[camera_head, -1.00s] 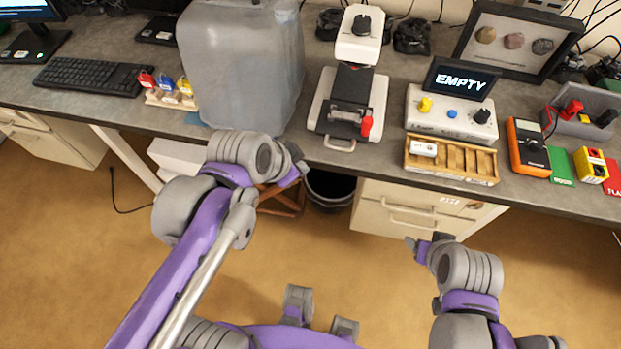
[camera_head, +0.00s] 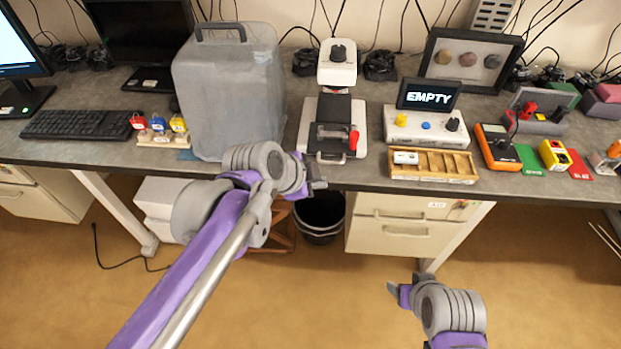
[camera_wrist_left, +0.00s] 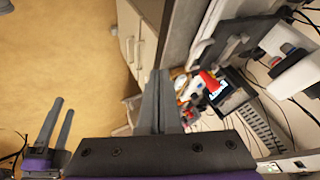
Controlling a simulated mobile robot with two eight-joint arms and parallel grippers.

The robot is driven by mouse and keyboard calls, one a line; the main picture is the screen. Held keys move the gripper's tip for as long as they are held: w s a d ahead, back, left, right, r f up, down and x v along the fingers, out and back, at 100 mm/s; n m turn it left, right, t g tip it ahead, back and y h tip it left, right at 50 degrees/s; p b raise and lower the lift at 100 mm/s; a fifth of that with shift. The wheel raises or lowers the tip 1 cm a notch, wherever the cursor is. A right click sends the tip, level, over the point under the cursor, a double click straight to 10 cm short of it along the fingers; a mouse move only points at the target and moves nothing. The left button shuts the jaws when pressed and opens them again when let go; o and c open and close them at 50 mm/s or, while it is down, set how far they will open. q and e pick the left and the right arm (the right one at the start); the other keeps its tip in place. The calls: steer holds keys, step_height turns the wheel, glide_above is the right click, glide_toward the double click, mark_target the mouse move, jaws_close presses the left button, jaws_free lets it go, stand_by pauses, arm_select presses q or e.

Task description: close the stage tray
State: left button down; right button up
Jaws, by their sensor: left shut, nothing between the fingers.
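The white microscope-like device (camera_head: 306,139) stands on the bench with a dark stage (camera_head: 334,112) and a red knob (camera_head: 353,139). Its stage tray (camera_head: 331,158) is low at the front, with a grey handle close to the bench edge. How far the tray sticks out is hard to tell. The device's red knob also shows in the left wrist view (camera_wrist_left: 208,80). My left gripper (camera_head: 319,184) is shut and empty, just in front of and below the handle, apart from it; its fingers (camera_wrist_left: 161,100) are together. My right gripper (camera_head: 404,286) is lower right, over the floor, fingers apart.
A grey covered box (camera_head: 228,100) stands left of the device. Right of it are a control box reading EMPTY (camera_head: 427,125) and a wooden tray (camera_head: 432,178). A bin (camera_head: 320,215) and drawers (camera_head: 405,235) sit below the bench. The floor in front is open.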

mark_target(331, 133)
arm_select(q)
steer(key=w+d+f, duration=0.1)
steer(key=w+f, duration=0.1)
steer(key=w, duration=0.4)
steer(key=shift+d+f, duration=0.2)
steer(key=shift+f, duration=0.05)
steer(key=w+p, duration=0.1)
steer(key=w, duration=0.9)
steer(key=shift+w+r, duration=0.1)
steer(key=shift+w, duration=0.3)
steer(key=shift+w+p, duration=0.3)
steer(key=shift+w, duration=0.05)
